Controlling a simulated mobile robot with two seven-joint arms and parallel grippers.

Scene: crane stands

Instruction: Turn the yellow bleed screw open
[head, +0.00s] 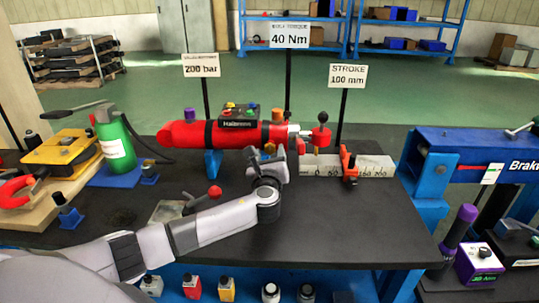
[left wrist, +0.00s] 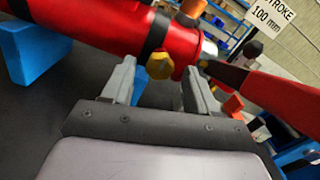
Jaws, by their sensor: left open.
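The yellow bleed screw (left wrist: 160,65) shows in the left wrist view as a hexagonal head on the near side of the red cylinder (left wrist: 95,22), beside a black band. The red cylinder (head: 222,134) lies across the bench in the head view. My left gripper (head: 264,157) is at its near side, towards its right end. In the left wrist view the left gripper (left wrist: 158,80) is open, and the screw appears between its two fingertips, nearer the left one. I cannot tell whether a finger touches it. In the head view the gripper hides the screw area. My right gripper is not in view.
A red handle (left wrist: 282,98) crosses close to the right finger. A blue support (left wrist: 32,52) stands under the cylinder. A white scale block (head: 375,167) with an orange clamp (head: 346,160) stands right of the gripper. The black bench top (head: 340,225) is clear in front.

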